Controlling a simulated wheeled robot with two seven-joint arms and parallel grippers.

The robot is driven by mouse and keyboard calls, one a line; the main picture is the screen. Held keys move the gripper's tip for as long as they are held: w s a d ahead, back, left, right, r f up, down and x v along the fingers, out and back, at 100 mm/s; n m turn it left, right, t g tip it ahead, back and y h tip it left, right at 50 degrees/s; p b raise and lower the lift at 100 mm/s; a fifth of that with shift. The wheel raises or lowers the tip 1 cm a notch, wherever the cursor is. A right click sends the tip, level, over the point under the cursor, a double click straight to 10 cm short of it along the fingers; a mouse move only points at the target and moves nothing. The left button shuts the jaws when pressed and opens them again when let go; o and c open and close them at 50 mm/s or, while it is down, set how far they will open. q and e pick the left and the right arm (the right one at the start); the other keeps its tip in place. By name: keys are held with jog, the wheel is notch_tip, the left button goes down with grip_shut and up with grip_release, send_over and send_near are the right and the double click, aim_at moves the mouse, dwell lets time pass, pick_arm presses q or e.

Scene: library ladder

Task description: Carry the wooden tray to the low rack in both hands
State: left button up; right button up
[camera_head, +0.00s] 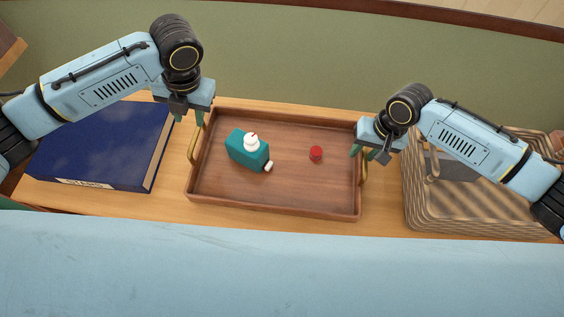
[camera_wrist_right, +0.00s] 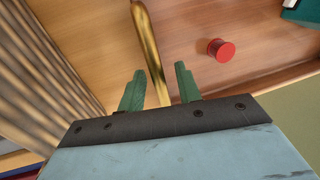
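The wooden tray (camera_head: 290,194) lies flat on a wooden surface, with a brass handle at each short end. My right gripper (camera_head: 368,154) is at the right handle (camera_head: 364,168). In the right wrist view its green fingers (camera_wrist_right: 159,88) are spread, with the brass handle (camera_wrist_right: 150,45) between them, not clamped. The low rack is not identifiable.
A large blue book (camera_head: 100,145) lies left of the tray. A striped woven basket (camera_head: 425,195) stands close on the right, under my right arm. A pale blue surface (camera_head: 280,270) fills the front.

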notch_tip(320, 180, up, 12)
jog(key=d, duration=0.2)
jog(key=shift+d, duration=0.2)
jog(key=shift+s+f, duration=0.1)
jog(key=shift+f, duration=0.05)
dwell(0.3)
